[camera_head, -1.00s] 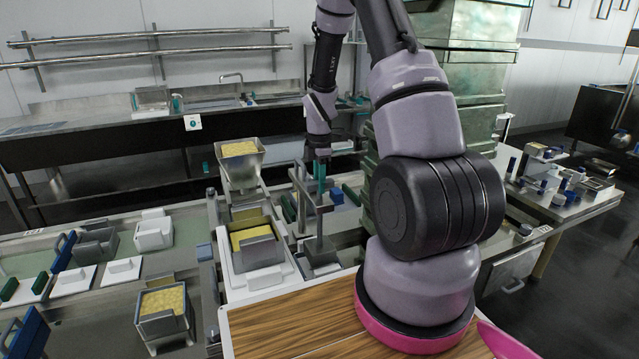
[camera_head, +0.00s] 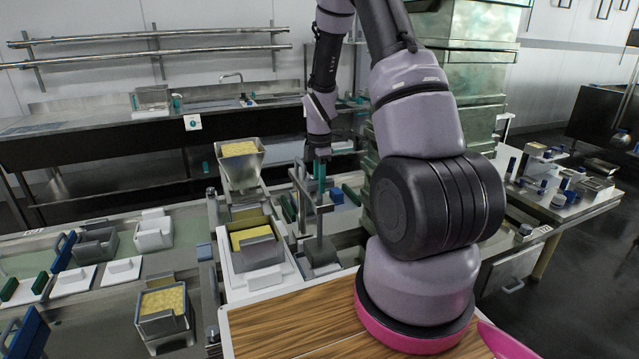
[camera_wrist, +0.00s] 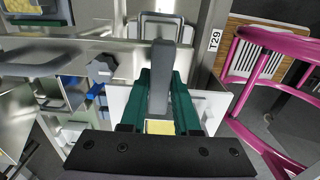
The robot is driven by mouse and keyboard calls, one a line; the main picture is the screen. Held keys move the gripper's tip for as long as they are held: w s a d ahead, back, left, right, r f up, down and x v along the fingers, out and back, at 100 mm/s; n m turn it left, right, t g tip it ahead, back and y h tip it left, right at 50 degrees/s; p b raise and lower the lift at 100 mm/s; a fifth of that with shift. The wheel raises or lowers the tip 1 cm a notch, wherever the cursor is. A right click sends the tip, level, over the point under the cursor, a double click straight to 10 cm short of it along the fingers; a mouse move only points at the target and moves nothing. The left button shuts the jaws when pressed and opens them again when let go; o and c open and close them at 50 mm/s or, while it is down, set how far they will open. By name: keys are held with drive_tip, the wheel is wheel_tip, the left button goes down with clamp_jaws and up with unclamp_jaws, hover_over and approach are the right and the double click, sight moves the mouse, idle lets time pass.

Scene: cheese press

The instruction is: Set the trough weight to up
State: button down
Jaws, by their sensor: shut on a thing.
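The trough weight appears to be the grey block (camera_head: 321,252) on an upright rod under a metal arm, low beside the white-rimmed press trough (camera_head: 256,250). My gripper (camera_head: 319,184) points down at the top of this rod, with its teal fingers around the upper part. In the wrist view, the dark green fingers of my gripper (camera_wrist: 160,100) are shut on a grey bar (camera_wrist: 160,70), which seems to be the weight's handle. The lower block is hidden from the wrist view, so its exact height cannot be told there.
A hopper of yellow curd (camera_head: 240,163) stands behind the trough, and a curd box (camera_head: 163,308) stands at front left. A wooden board (camera_head: 300,325) lies in front.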

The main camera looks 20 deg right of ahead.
wheel_tip(320, 180, up, 13)
drive_tip(key=shift+r, duration=0.15)
drive_tip(key=shift+w, duration=0.1)
drive_tip(key=c, duration=0.6)
unclamp_jaws()
drive_tip(key=shift+c, duration=0.2)
wheel_tip(320, 180, up, 11)
drive_tip(key=shift+f, duration=0.2)
